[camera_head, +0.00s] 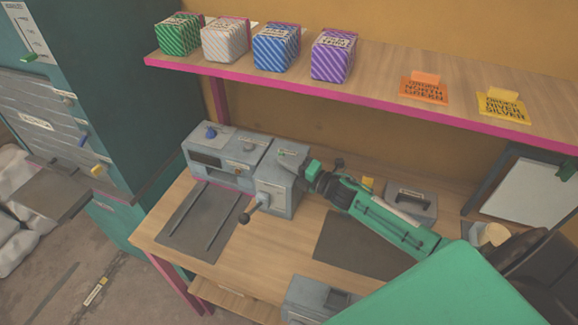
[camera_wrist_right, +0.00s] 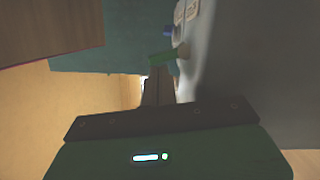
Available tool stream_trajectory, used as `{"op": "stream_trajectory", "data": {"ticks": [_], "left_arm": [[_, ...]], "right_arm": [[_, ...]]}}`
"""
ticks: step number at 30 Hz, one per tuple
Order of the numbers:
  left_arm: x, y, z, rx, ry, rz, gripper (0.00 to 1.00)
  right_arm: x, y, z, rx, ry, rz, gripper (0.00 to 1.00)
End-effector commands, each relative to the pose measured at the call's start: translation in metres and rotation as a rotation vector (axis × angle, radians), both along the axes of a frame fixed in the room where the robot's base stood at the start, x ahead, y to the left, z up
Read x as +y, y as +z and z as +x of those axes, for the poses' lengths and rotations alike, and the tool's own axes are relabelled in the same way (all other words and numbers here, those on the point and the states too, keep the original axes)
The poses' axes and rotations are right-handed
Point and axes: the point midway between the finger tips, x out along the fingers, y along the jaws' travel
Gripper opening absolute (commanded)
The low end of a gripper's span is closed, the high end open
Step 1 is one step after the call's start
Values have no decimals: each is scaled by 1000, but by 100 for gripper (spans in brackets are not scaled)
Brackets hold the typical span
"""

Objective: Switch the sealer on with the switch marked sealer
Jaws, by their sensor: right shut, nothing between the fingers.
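A grey machine of two joined boxes stands on the bench, a left box (camera_head: 215,157) with a blue knob (camera_head: 210,132) and a right box (camera_head: 276,187) with a ball-ended lever (camera_head: 245,217). Small labels on it are too small to read, so I cannot tell which control is marked sealer. My right gripper (camera_head: 305,166) is at the right box's upper right edge, shut and empty. In the right wrist view its dark fingers (camera_wrist_right: 156,90) point toward a green switch-like piece (camera_wrist_right: 168,56) beside the grey surface; contact is unclear. My left gripper is not in view.
A shelf (camera_head: 370,85) above holds several striped boxes and two order cards. A teal cabinet (camera_head: 110,90) stands at left. Dark mats (camera_head: 200,222) and a small grey box (camera_head: 410,204) are on the bench. Its front left is clear.

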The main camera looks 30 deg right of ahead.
Motion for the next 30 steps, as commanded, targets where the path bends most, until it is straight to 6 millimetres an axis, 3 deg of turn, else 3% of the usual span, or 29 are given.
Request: {"op": "stream_trajectory", "data": {"ticks": [18, 30], "left_arm": [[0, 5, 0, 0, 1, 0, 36], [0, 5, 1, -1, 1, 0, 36]], "right_arm": [[-12, 13, 18, 113, 0, 128, 0], [-15, 13, 18, 113, 1, 126, 0]]}}
